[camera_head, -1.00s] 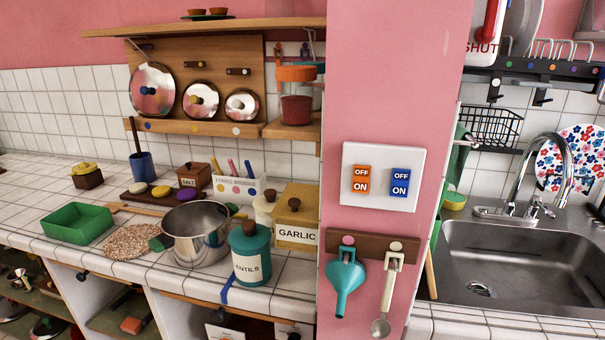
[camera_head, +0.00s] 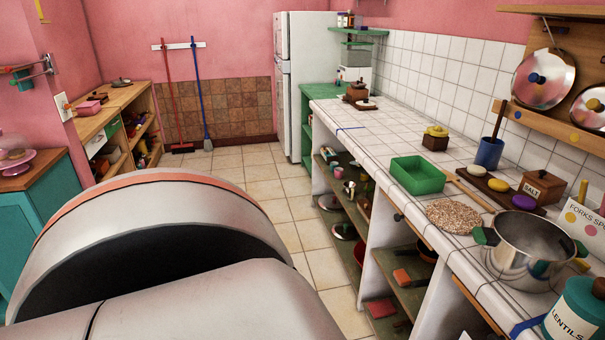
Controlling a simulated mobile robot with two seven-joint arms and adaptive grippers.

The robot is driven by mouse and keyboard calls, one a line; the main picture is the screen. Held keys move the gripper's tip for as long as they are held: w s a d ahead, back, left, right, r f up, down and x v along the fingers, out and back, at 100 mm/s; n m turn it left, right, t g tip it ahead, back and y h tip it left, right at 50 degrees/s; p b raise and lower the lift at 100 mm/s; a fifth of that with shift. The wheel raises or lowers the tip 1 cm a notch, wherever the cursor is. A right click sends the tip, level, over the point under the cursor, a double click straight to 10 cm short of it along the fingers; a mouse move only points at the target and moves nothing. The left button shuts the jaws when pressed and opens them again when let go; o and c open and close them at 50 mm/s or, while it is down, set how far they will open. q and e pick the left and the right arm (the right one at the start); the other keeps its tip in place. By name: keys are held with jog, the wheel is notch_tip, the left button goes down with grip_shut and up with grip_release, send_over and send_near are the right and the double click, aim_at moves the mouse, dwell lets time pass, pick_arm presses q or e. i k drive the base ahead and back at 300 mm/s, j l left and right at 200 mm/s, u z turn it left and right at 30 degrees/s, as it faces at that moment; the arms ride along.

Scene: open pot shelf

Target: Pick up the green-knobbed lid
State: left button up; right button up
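I cannot clearly make out a green knob on any lid. Several shiny lids or pans lie on the open shelf under the right counter, among them one low down (camera_head: 344,231) and one further back (camera_head: 330,203); their knobs are too small to tell in colour. Neither of my grippers is in view. A large pale arm link of mine fills the lower left and hides the floor there.
The tiled counter (camera_head: 375,135) runs along the right, with a green tray (camera_head: 417,176), a steel pot (camera_head: 522,262) and a lentils jar (camera_head: 577,315). The tiled floor (camera_head: 285,205) is clear up to the fridge (camera_head: 310,75). A wooden shelf unit (camera_head: 118,97) stands at left.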

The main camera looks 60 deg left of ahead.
aim_at(343, 229)
jog(key=u, duration=1.75)
